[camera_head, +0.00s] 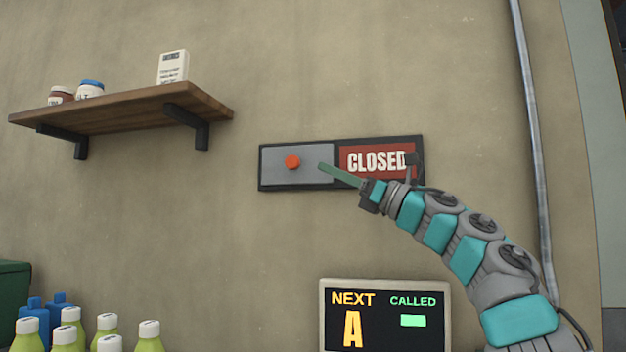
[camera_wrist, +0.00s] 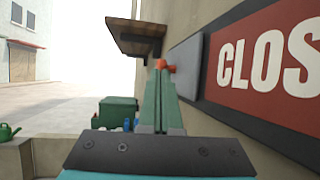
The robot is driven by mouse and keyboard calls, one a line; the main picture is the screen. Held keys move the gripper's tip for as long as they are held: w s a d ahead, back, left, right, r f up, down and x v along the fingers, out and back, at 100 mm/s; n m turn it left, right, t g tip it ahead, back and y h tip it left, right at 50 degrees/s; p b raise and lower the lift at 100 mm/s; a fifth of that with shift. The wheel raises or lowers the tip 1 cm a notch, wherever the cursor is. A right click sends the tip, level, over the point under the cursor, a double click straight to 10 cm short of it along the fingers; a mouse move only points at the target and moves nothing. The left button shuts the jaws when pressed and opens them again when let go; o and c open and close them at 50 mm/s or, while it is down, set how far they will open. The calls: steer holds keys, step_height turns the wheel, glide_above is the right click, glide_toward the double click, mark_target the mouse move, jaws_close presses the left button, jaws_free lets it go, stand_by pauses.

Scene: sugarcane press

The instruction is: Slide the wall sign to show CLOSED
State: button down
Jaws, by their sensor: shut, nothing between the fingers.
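The wall sign (camera_head: 340,187) is a dark frame with a grey sliding panel (camera_head: 268,168) over its left half. An orange knob (camera_head: 292,162) sits on the panel. The right half shows CLOSED (camera_head: 376,160) in white on red, partly hidden by my arm. My gripper (camera_head: 322,166) is shut and empty, its green fingers pointing left, overlapping the panel's right edge in the head view. In the wrist view the knob (camera_wrist: 165,65) shows just beyond the fingertips (camera_wrist: 160,66), with the panel (camera_wrist: 187,68) to their right. I cannot tell if the fingertips touch anything.
A wooden shelf (camera_head: 130,108) with jars and a white box (camera_head: 173,66) is on the wall at upper left. A lit number display (camera_head: 385,284) hangs below the sign. Several green bottles (camera_head: 70,325) stand at lower left. A vertical pipe (camera_head: 533,130) runs at right.

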steer(key=s+d, duration=0.1)
steer(key=d, duration=0.1)
steer(key=s+d, duration=0.1)
steer(key=d, duration=0.1)
steer(key=s+d+b, duration=0.1)
steer(key=d, duration=0.2)
steer(key=shift+s, duration=0.3)
